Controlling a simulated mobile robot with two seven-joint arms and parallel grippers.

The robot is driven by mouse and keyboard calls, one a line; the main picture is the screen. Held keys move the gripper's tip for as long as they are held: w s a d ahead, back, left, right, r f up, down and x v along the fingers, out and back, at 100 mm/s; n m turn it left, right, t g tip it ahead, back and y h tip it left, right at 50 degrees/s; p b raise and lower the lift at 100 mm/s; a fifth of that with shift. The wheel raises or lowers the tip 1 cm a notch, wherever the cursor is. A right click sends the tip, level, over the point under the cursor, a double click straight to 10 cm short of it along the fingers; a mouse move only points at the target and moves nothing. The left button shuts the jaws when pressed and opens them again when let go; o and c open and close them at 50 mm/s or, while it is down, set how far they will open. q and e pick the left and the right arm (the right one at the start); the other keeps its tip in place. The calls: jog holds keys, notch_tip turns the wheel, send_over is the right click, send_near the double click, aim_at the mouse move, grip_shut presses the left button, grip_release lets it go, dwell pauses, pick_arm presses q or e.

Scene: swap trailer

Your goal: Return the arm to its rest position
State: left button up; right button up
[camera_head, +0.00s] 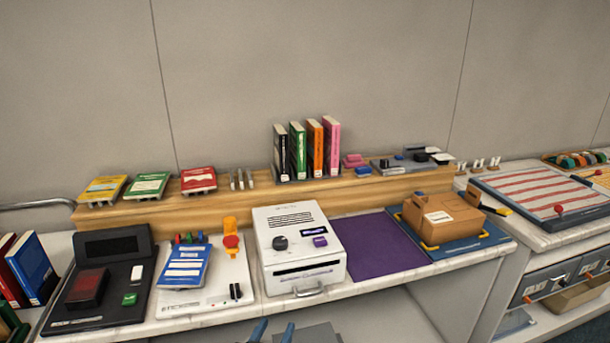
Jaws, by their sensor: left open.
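My left gripper (273,331) shows at the bottom edge, left of centre. Only its two blue fingertips are in view, set apart with nothing between them. It is below and in front of the white counter (222,313), clear of everything on it. The rest of the left arm is out of view or cannot be made out. My right gripper is not in view.
A white box device (297,262) stands at the counter's front, beside a purple mat (375,247). A cardboard box (441,219) sits on a blue tray (470,243). A wooden shelf (240,205) holds several upright books. Open space lies below the counter.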

pick_arm(q)
jog(key=s+f+m+g+h, duration=0.15)
jog(key=s+m+g, duration=0.25)
jog(key=s+g, duration=0.55)
jog(key=s+a+r+n+g+y, duration=0.2)
jog(key=s+a+n+g+y, duration=0.3)
jog(key=s+a, duration=1.1)
jog(key=w+d+f+m+t+h, duration=0.1)
jog(key=w+d+f+m+t, duration=0.1)
jog(key=d+f+t, duration=0.5)
notch_tip(320, 180, down, 4)
jog(key=shift+w+d+r, duration=0.15)
jog(key=shift+w+r, duration=0.05)
jog(key=shift+w, duration=0.45)
